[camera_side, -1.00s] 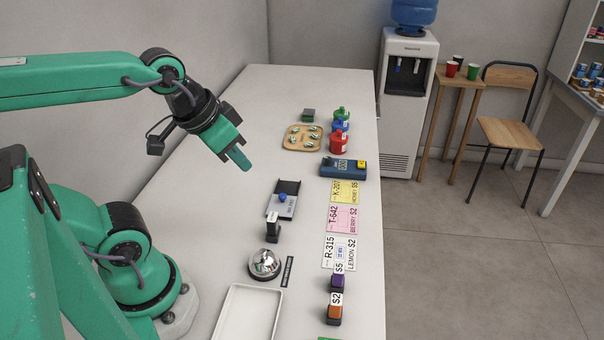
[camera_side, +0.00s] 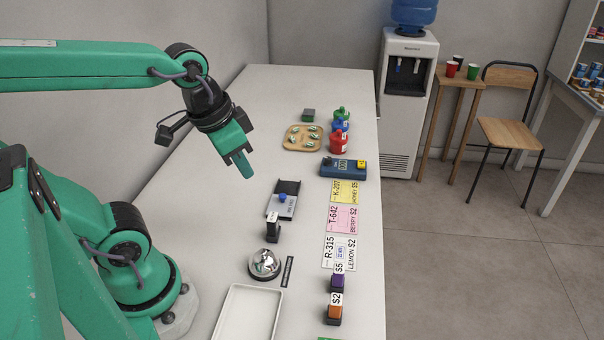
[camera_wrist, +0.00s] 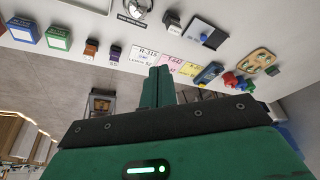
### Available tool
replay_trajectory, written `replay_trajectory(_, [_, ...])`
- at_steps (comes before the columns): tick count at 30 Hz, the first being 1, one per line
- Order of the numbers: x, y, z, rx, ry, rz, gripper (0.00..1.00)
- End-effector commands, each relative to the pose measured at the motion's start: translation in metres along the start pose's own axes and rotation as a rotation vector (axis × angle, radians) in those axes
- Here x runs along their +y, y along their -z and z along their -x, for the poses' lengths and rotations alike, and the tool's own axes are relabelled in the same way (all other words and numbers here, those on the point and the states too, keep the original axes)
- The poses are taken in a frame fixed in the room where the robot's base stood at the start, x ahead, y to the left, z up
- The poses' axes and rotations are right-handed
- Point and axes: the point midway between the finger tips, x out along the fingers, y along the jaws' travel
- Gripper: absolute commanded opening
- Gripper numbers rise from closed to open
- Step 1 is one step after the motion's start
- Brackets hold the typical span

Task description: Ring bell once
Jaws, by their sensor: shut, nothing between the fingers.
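The bell (camera_side: 264,264) is a silver dome on a dark base, standing on the white counter near the front, just above the white tray in the side view. At the top edge of the wrist view the bell (camera_wrist: 137,8) is partly cut off. A small dark label strip (camera_side: 287,271) lies to its right. My gripper (camera_side: 245,170) is shut and empty, in the air above the counter, well above and behind the bell and apart from it. Its green fingers also show in the wrist view (camera_wrist: 160,80).
The white tray (camera_side: 233,312) lies in front of the bell. A black stamp-like block (camera_side: 273,232) and a dark holder with a blue knob (camera_side: 283,198) stand behind it. Price cards (camera_side: 342,219), small tagged blocks (camera_side: 334,310) and a blue device (camera_side: 343,167) line the right edge.

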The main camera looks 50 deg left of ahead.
Motion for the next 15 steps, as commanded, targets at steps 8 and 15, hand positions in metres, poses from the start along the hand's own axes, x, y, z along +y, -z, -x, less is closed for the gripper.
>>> replay_trajectory(8, [0.006, -0.001, -0.017, -0.197, -0.041, -0.159, 0.0])
replay_trajectory(15, [0.012, -0.002, -0.03, -0.362, -0.093, -0.299, 0.0])
